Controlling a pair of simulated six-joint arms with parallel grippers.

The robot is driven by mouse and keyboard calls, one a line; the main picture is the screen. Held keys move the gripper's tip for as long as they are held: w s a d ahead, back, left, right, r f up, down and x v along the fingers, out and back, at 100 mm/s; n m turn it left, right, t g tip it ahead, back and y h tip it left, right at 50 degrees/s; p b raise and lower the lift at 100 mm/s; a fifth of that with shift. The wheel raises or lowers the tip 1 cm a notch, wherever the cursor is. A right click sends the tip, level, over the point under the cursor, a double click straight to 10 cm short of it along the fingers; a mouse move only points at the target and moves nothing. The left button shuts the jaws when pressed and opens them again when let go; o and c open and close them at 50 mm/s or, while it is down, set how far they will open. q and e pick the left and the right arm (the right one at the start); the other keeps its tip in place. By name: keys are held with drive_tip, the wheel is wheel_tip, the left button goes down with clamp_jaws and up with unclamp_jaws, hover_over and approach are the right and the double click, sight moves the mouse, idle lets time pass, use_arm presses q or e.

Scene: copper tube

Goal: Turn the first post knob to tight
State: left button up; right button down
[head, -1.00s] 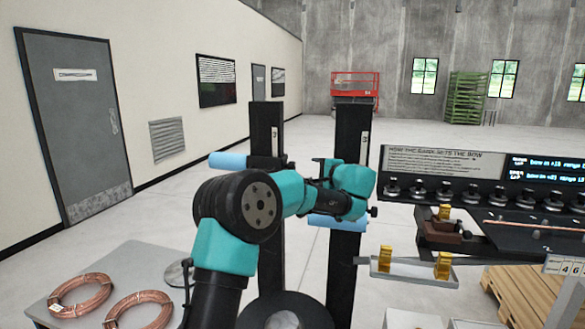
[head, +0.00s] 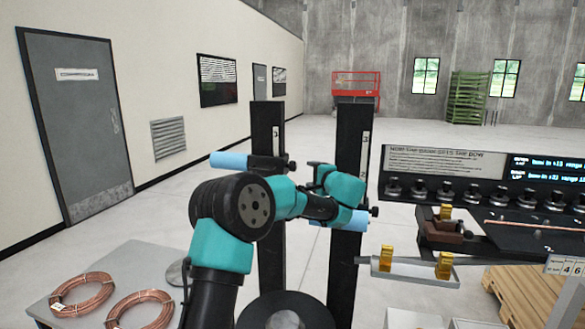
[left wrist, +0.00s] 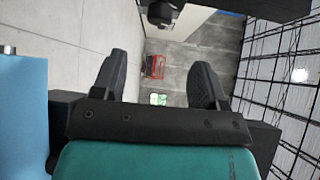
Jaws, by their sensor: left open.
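Two black upright posts stand in the middle of the head view, a left post (head: 267,130) and a right post (head: 352,135). Each has a dark side knob: the left post's knob (head: 290,163) and the right post's knob (head: 374,211). Which one the task calls first is not marked legibly. My left gripper (head: 316,167) is between the posts, right of the left post's knob and apart from it, partly hidden by my wrist. In the left wrist view its fingers (left wrist: 158,80) are spread and empty. A dark knob (left wrist: 160,12) shows beyond them at the top edge.
A light-blue cylinder (head: 228,160) sits on the left post; another (head: 350,219) is on the right post below my wrist. Copper coils (head: 82,294) lie on a grey table at lower left. A bench with a row of black knobs (head: 445,192) stands at right.

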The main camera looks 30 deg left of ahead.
sight(295, 167)
use_arm(q)
drive_tip(key=x, duration=1.3)
drive_tip(key=shift+w+a, duration=0.1)
drive_tip(key=shift+a, duration=0.25)
drive_tip(key=c, duration=0.9)
